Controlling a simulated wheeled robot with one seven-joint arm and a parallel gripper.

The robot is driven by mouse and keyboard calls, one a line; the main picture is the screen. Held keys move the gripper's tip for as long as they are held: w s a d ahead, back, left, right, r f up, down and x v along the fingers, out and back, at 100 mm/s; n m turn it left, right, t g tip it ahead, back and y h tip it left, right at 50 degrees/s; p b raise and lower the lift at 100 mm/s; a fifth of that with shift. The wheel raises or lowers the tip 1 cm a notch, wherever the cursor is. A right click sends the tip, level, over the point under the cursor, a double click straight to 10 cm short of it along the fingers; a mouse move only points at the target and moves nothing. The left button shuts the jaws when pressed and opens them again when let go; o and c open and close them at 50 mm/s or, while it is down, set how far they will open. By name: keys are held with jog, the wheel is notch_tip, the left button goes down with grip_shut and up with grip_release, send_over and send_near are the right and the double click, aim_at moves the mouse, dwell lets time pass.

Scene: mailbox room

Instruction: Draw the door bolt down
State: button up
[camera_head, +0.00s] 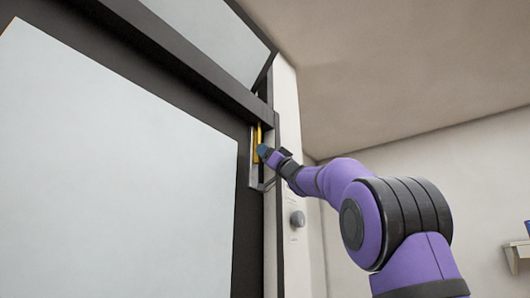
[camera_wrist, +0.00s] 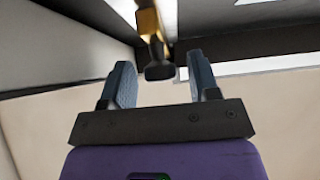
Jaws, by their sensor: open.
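The door bolt (camera_head: 258,134) is a thin yellow-brass upright bar at the top right edge of the dark-framed door (camera_head: 120,160). In the wrist view the bolt (camera_wrist: 148,24) comes down from the top edge and ends in a dark knob (camera_wrist: 159,70). My gripper (camera_head: 263,151) is at the bolt's lower part in the head view. In the wrist view my gripper (camera_wrist: 160,82) is open, with one blue-grey finger on each side of the knob. No finger visibly touches it. The gripper partly hides the bolt's lower end in the head view.
A dark frame bar (camera_head: 190,60) runs above the door. A pale door post (camera_head: 288,110) stands right of the bolt, with a round grey knob (camera_head: 297,218) lower down. A small wall shelf (camera_head: 518,255) is at the far right.

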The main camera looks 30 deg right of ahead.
jog(key=shift+w+a+r, duration=0.15)
jog(key=shift+w+r, duration=0.3)
jog(key=shift+r, duration=0.05)
grip_shut()
jog(key=shift+f, duration=2.6)
jog(key=shift+w, duration=0.1)
grip_release()
jog(key=shift+r, duration=0.1)
